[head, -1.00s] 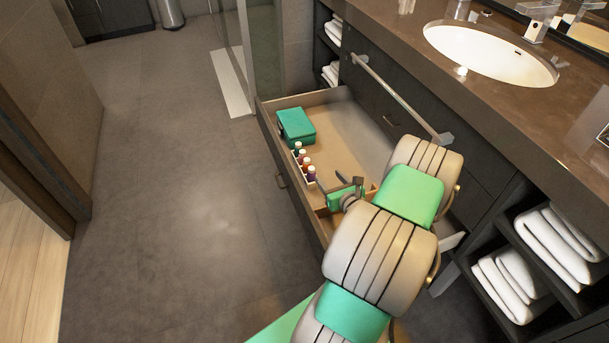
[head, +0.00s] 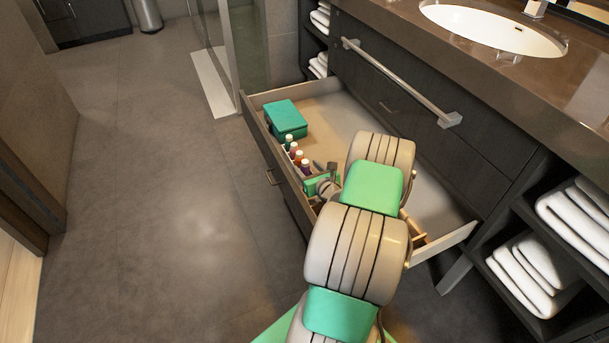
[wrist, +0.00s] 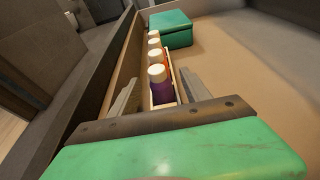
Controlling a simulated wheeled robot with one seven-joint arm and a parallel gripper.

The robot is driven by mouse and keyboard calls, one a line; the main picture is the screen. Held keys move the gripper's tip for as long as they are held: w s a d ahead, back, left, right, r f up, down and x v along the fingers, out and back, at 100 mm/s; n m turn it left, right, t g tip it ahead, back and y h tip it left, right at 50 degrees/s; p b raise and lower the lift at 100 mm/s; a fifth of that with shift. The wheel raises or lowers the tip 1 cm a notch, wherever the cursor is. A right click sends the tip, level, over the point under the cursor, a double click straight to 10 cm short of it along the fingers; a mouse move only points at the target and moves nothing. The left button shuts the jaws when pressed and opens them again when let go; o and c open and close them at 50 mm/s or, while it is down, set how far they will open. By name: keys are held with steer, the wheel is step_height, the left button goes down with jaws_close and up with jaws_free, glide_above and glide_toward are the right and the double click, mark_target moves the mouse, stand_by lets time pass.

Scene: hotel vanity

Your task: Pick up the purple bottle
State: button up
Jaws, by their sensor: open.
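The purple bottle (wrist: 163,93) has a white cap and stands upright as the nearest of a row of bottles in a narrow holder inside the open drawer. In the head view it shows as the front bottle (head: 306,167) of the row, just beyond my gripper (head: 318,181). In the wrist view my gripper (wrist: 158,80) is open, with one finger on each side of the bottle's line. I cannot tell whether the bottle is between the fingertips or just beyond them. The bottle's lower part is hidden behind my gripper's body.
More white-capped bottles (wrist: 155,43) stand behind in the same row. A green box (head: 286,119) lies at the drawer's far left corner. The drawer's side wall (wrist: 122,60) runs close along the row's left. The drawer floor (head: 330,115) to the right is bare.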

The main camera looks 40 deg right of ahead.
steer(key=shift+w, duration=0.15)
steer(key=shift+c, duration=0.4)
jaws_close()
